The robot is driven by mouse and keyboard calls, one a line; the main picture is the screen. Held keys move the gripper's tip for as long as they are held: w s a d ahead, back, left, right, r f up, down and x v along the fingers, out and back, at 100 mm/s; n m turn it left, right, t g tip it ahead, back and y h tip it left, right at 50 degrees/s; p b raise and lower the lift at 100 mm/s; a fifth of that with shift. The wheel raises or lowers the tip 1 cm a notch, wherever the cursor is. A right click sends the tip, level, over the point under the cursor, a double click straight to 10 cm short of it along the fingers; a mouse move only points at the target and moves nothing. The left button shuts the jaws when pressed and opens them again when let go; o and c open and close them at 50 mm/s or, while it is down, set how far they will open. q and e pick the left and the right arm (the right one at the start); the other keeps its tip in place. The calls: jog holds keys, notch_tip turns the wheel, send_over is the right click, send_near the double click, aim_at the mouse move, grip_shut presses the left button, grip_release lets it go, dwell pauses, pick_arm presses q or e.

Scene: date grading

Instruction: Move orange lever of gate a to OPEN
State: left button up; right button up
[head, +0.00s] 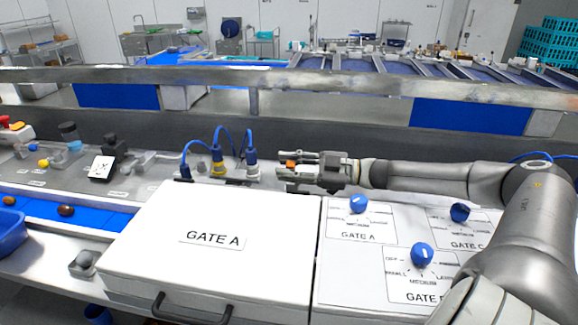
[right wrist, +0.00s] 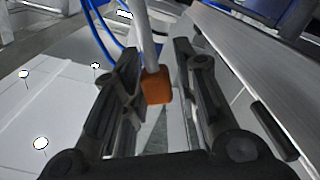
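The orange lever's knob (head: 291,164) shows small behind the white GATE A cover (head: 150,222) in the head view. In the right wrist view the orange knob (right wrist: 156,86) sits on a light metal rod, between the two fingers. My right gripper (head: 288,165) reaches in from the right, fingers pointing left at the lever. Its fingers (right wrist: 158,62) stand apart on either side of the knob; the left finger is very close to it, and a narrow gap shows on the right. The lever's base and OPEN mark are hidden. My left gripper is not in view.
Blue cables and connectors (head: 217,153) stand just left of the gripper. A panel with blue dials (head: 421,252) lies in front of my right arm. A metal rail (head: 240,76) crosses behind. A blue belt (head: 35,207) with dates is at left.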

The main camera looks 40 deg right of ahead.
jog(key=shift+o, duration=0.7)
jog(key=v, duration=1.2)
jog(key=shift+r, duration=0.1)
